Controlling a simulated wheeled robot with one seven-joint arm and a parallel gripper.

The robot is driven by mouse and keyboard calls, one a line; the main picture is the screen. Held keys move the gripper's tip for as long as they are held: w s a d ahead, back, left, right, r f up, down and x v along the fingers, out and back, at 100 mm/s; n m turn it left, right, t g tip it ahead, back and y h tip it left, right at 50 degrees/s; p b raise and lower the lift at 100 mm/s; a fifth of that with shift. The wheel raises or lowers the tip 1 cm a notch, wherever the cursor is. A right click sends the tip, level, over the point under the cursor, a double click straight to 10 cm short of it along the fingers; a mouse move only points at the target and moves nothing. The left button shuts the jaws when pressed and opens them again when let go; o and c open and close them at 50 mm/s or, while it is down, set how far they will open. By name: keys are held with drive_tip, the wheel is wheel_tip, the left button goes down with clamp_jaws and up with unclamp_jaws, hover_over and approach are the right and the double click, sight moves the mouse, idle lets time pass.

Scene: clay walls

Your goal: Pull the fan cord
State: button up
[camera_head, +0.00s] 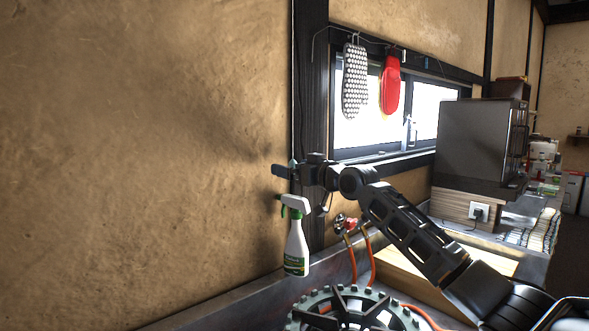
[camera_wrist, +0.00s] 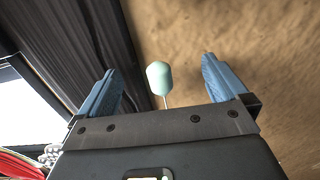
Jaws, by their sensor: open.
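The cord's pull is a pale green, rounded knob (camera_wrist: 158,77) in the wrist view. A thin pale cord (camera_wrist: 165,102) runs from it toward the gripper's body edge. My gripper (camera_wrist: 158,64) is open, with one blue finger on each side of the knob. Neither finger touches it; its exact depth between them is hard to tell. In the head view my gripper (camera_head: 281,171) is beside the dark wall post, and a small teal bit of the knob (camera_head: 293,163) shows there. The fan itself cannot be made out.
A white spray bottle (camera_head: 296,245) is just below my gripper. A green-rimmed gas burner (camera_head: 352,310) with orange hoses is below it. A dotted mitt (camera_head: 355,82) and a red mitt (camera_head: 390,85) hang by the window. A dark oven (camera_head: 470,140) stands right. The left wall is bare.

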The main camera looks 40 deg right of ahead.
drive_tip(key=shift+s, duration=0.1)
drive_tip(key=s, duration=0.7)
drive_tip(key=shift+s+d, duration=0.2)
drive_tip(key=shift+s, duration=0.2)
